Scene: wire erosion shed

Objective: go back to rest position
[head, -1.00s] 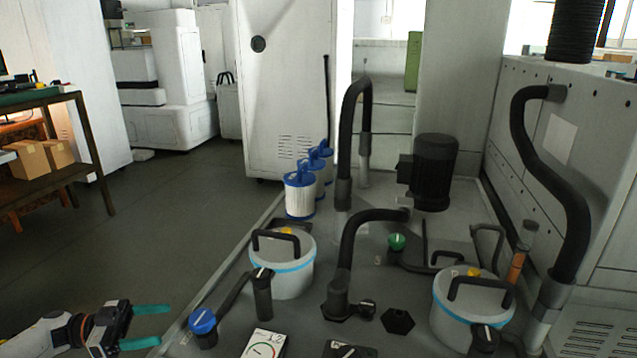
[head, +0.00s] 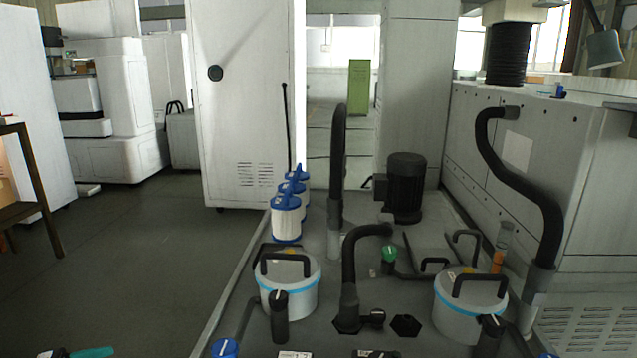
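My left gripper (head: 88,353) shows only as a teal fingertip and a bit of dark body at the bottom left edge of the head view. It is over the floor, left of the grey platform, and touches nothing that I can see. The rest of it is cut off by the frame, so its opening cannot be judged. My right gripper is not in view.
The grey platform (head: 222,318) carries two lidded pots (head: 290,298) (head: 462,318), black hoses (head: 349,265), a black motor (head: 406,188) and blue-topped filters (head: 286,218). A white cabinet (head: 245,110) stands behind. Floor between is clear.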

